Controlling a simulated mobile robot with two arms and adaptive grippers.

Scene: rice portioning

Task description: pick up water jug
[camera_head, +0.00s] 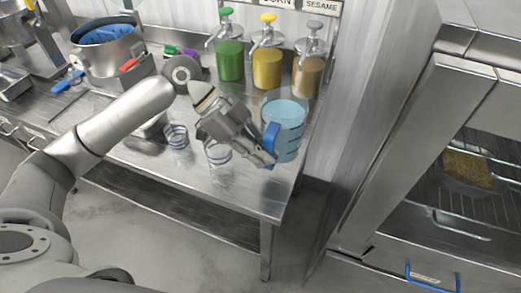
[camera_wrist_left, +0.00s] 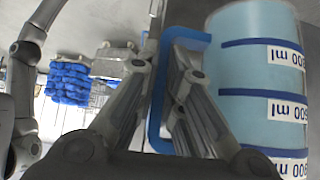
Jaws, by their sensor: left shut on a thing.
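The water jug (camera_head: 285,122) is a clear jug with light blue water and a blue handle. It stands upright near the right end of the steel table. My left gripper (camera_head: 268,158) is at its left side, with the fingers at the handle. In the left wrist view the jug (camera_wrist_left: 260,60) fills the right side, with dark blue lines and volume labels. There my left gripper (camera_wrist_left: 165,65) is shut on the blue handle (camera_wrist_left: 157,110), one finger on each side of its upright bar. My right gripper does not show.
Clear glasses (camera_head: 176,136) stand left of the jug, one partly hidden behind my left gripper. Green, yellow and tan pump dispensers (camera_head: 267,68) stand behind it. A steel pot (camera_head: 108,55) is at the back left. An oven (camera_head: 430,150) with racks stands at the right, across a floor gap.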

